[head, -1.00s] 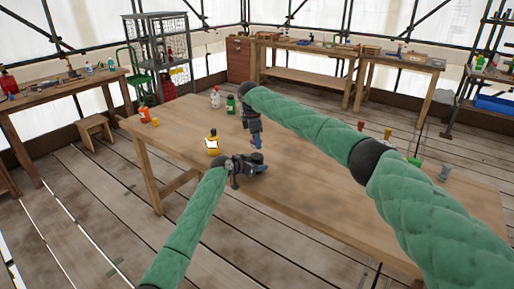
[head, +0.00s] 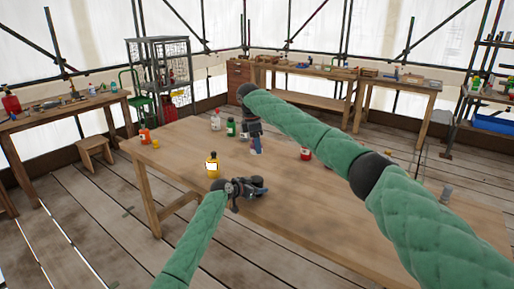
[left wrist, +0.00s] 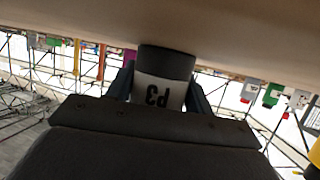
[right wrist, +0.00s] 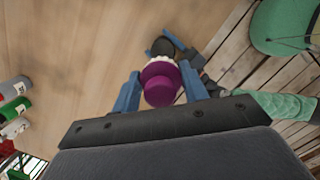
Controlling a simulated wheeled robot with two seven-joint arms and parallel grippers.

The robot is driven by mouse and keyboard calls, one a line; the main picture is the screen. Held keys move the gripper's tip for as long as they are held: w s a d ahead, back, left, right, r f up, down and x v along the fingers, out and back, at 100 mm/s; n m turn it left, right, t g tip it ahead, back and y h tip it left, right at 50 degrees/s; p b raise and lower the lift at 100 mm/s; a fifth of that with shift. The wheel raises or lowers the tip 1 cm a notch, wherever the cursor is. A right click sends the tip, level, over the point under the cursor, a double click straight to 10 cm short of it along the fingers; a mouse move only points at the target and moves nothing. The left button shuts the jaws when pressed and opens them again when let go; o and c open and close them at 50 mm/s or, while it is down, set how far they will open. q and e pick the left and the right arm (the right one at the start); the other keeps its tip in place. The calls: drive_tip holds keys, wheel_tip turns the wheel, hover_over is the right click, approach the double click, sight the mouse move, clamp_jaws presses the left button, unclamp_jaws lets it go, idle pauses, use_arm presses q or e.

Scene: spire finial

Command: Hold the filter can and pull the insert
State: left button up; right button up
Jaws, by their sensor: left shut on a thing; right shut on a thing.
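My left gripper (head: 262,187) is low over the near part of the table in the head view. It is shut on the filter can (left wrist: 160,90), white with a dark end and an upside-down "P3" mark in the left wrist view. My right gripper (head: 257,153) is above the left one, pointing down. In the right wrist view it is shut on the purple insert (right wrist: 160,83). White and dark parts show just beyond the insert, beside my left gripper's blue fingers. I cannot tell whether insert and can still touch.
The wooden table (head: 330,205) is mostly clear around the grippers. A green bottle (head: 231,128), a white bottle (head: 215,121) and a red bottle (head: 305,153) stand farther back.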

idle(0.3)
use_arm(q)
drive_tip(key=o, duration=1.1)
